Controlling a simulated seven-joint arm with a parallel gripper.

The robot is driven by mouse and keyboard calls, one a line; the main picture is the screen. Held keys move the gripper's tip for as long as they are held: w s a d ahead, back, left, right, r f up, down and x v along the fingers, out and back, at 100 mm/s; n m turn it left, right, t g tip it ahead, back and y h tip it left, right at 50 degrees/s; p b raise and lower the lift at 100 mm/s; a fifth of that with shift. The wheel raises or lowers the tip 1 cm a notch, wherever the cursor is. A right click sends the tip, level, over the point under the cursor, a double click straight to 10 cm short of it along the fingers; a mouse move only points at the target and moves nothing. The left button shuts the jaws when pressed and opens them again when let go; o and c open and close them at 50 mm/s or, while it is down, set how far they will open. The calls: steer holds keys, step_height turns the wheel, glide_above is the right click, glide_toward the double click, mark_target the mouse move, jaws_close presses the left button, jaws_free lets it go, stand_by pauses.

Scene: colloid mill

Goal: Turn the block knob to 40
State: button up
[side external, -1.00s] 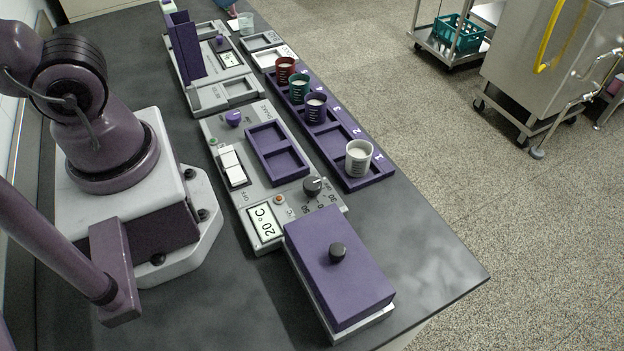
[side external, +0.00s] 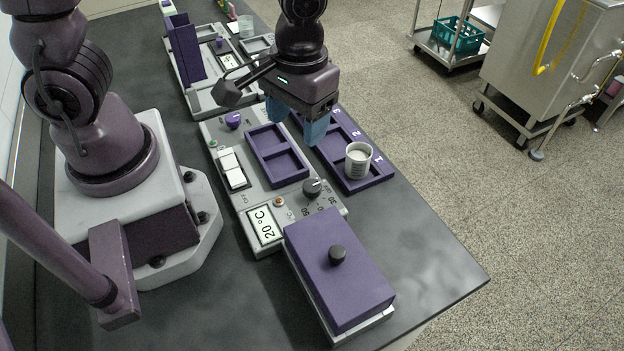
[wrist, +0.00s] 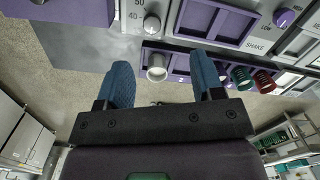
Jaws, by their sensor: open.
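The block knob is a round dark knob (side external: 312,187) on the grey panel, beside a printed scale with 30 and 50 readable. A pale mark on it faces away from the 50; its exact setting is too small to read. In the wrist view the knob (wrist: 152,23) is at the top, right of the printed 50 and 40. The display (side external: 265,224) reads 20°C. My gripper (side external: 297,122) is open, its blue fingers apart above the panel and rack, up the picture from the knob. Both fingers show in the wrist view (wrist: 160,72), with nothing gripped.
A purple lidded box (side external: 340,275) with a black knob stands in front.

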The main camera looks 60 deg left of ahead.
mark_target(312, 185)
steer(key=f+n, duration=0.1)
steer(key=f, duration=0.4)
steer(key=w+f+n, duration=0.1)
steer(key=f+n, duration=0.1)
steer(key=f, duration=0.2)
steer(key=w+f+n, duration=0.1)
steer(key=f, duration=0.4)
steer(key=shift+d+f+n+t, duration=0.3)
steer(key=shift+d, duration=0.05)
steer(key=c, duration=0.9)
